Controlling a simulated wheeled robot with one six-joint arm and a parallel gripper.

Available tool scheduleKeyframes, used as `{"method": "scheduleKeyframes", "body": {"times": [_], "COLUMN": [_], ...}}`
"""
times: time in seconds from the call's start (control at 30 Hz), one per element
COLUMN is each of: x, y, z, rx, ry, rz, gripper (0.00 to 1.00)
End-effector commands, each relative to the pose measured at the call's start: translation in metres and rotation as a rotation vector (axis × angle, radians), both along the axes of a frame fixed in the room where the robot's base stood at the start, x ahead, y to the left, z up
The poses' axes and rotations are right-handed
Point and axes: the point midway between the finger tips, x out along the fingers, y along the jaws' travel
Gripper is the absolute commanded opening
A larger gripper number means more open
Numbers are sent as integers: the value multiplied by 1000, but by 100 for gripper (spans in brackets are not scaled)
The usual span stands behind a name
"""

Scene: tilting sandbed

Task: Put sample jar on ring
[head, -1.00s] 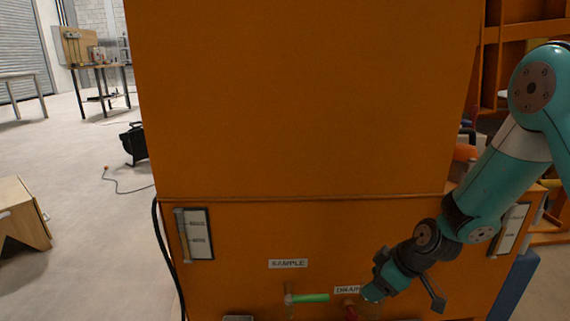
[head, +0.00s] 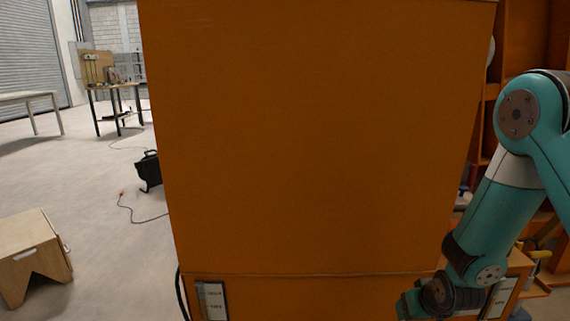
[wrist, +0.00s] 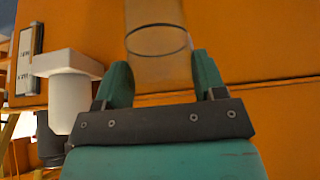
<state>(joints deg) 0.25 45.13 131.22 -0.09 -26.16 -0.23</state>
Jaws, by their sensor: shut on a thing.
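In the wrist view my gripper (wrist: 162,72) is shut on a clear, see-through sample jar (wrist: 156,22), one green finger at each side. A dark curved line crosses the jar, and its upper part runs out of the picture. I cannot tell whether anything is inside it. In the head view the gripper and jar are below the bottom edge; only my arm shows at the right. I cannot make out the ring for certain in either view.
A large orange cabinet (head: 310,140) fills the middle of the head view. A white block-topped cylinder (wrist: 68,90) stands left of my gripper in the wrist view. Open floor lies at the left, with a wooden stool (head: 32,255) and a black device (head: 149,170).

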Motion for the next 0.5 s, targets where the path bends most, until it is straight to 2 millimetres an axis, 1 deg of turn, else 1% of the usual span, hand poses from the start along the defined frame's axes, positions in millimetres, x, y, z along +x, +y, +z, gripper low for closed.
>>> {"method": "scheduleKeyframes", "body": {"times": [0.03,0.5], "x": [-1,-17], "y": [0,0], "z": [33,182], "rx": [0,1], "ry": [-1,0], "rz": [0,0], "gripper": [28,28]}}
